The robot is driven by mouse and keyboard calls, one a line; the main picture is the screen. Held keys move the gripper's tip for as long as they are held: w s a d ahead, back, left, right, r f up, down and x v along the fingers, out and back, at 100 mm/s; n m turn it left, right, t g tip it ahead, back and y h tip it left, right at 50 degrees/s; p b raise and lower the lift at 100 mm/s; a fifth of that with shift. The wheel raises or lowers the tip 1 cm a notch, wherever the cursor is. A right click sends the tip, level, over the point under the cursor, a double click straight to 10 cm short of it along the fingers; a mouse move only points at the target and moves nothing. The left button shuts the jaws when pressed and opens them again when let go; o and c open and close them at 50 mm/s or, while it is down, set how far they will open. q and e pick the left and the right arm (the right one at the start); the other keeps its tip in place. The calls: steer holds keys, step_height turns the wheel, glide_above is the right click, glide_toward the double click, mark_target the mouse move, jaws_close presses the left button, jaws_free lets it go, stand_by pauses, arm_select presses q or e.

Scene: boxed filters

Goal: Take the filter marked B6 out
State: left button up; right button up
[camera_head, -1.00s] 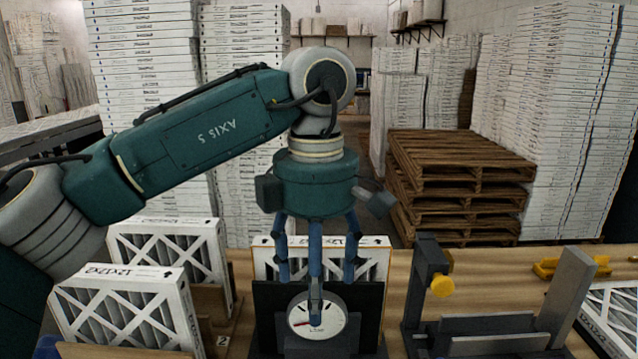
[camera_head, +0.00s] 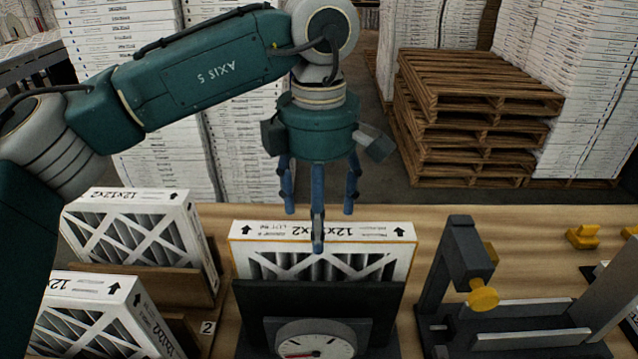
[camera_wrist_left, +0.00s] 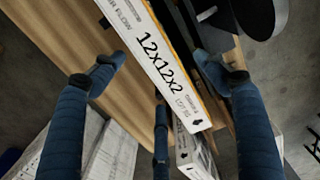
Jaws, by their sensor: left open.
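A white boxed filter (camera_head: 322,232) printed 12x12x2 stands upright behind a dark plate with a round dial gauge (camera_head: 314,345) in front. I cannot read a B6 mark on any filter. My left gripper (camera_head: 319,213) is open, its blue fingers pointing down at the filter's top edge. In the left wrist view the filter's top edge (camera_wrist_left: 165,55) lies between the spread fingers (camera_wrist_left: 162,78); no clear grip shows. Two more white filters, a rear one (camera_head: 135,235) and a front one (camera_head: 95,315), stand in wooden slots at the left. My right gripper is not in view.
A dark fixture with a yellow knob (camera_head: 483,298) stands right of the gauge plate. Small yellow parts (camera_head: 582,236) lie at the table's right. The wooden table (camera_head: 400,212) has a clear strip behind the filter. Stacked pallets (camera_head: 470,110) and box piles stand beyond.

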arm_select(q)
step_height(320, 180, down, 6)
steer(key=p, duration=0.1)
steer(key=shift+w+f+p, duration=0.2)
steer(key=shift+p, duration=0.15)
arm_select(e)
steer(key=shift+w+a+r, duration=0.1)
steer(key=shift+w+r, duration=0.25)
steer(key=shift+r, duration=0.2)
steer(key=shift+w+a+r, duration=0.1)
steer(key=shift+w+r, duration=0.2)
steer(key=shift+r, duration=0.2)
arm_select(q)
steer(key=c, duration=1.3)
steer(key=shift+c, duration=0.2)
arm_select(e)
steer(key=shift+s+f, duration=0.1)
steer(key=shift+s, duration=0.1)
arm_select(q)
steer(key=shift+s+b, duration=0.2)
steer(key=shift+b, duration=0.1)
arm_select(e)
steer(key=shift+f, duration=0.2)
arm_select(q)
steer(key=shift+s+r, duration=0.15)
steer(key=shift+s, duration=0.05)
steer(key=shift+b, duration=0.45)
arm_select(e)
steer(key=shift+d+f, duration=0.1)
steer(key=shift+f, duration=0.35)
